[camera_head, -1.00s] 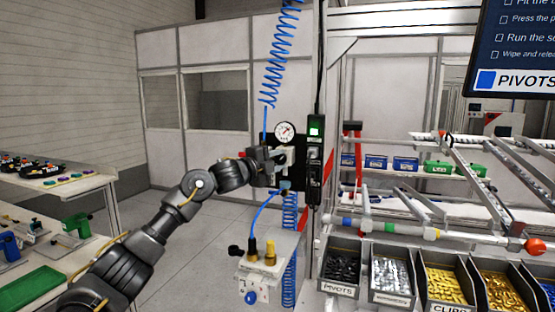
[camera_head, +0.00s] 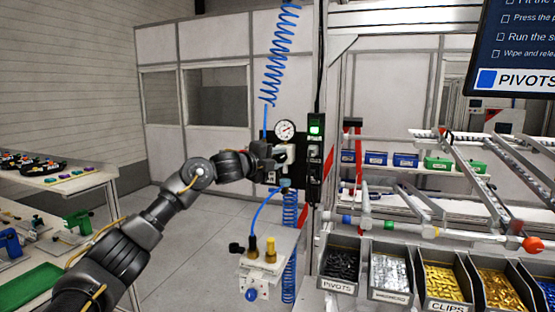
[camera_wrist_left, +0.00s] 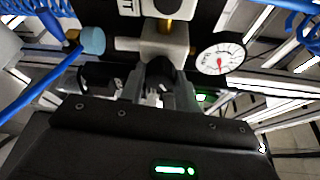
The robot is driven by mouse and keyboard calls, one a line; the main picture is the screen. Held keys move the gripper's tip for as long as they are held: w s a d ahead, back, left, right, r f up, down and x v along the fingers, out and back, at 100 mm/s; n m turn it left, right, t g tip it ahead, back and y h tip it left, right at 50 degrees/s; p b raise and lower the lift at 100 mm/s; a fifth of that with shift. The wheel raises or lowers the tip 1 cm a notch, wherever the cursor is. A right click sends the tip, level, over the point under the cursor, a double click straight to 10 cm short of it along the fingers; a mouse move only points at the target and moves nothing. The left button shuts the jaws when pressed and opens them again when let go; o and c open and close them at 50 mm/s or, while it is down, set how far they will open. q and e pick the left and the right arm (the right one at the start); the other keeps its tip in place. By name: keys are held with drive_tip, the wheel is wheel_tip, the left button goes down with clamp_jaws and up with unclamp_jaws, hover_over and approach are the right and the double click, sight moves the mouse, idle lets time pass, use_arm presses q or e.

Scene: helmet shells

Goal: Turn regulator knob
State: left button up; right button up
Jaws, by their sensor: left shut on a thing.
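The regulator (camera_head: 290,153) is a pale grey block on a dark panel, below a round white pressure gauge (camera_head: 285,130) with a red needle. My left gripper (camera_head: 277,158) is at the regulator's front and left side. In the left wrist view its dark fingers (camera_wrist_left: 158,82) are shut at the end of the grey regulator body (camera_wrist_left: 165,42), where the knob sits. The knob is mostly hidden by the fingers. The gauge (camera_wrist_left: 220,57) shows to the right there. My right gripper is not in view.
A blue coiled hose (camera_head: 280,60) hangs above the regulator. A blue hose (camera_head: 262,212) runs down to a pale box (camera_head: 268,265) with brass fittings. A switch box with a green light (camera_head: 315,130) stands close at the right. Part bins (camera_head: 390,275) are at lower right.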

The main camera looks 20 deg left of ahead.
use_arm(q)
drive_tip(key=o, duration=1)
drive_tip(key=shift+s+a+f+b, duration=0.1)
drive_tip(key=shift+s+a+b, duration=0.1)
drive_tip(key=shift+s+b, duration=0.1)
drive_tip(key=b+v, duration=0.4)
drive_tip(key=v, duration=0.6)
drive_tip(key=shift+b, duration=0.3)
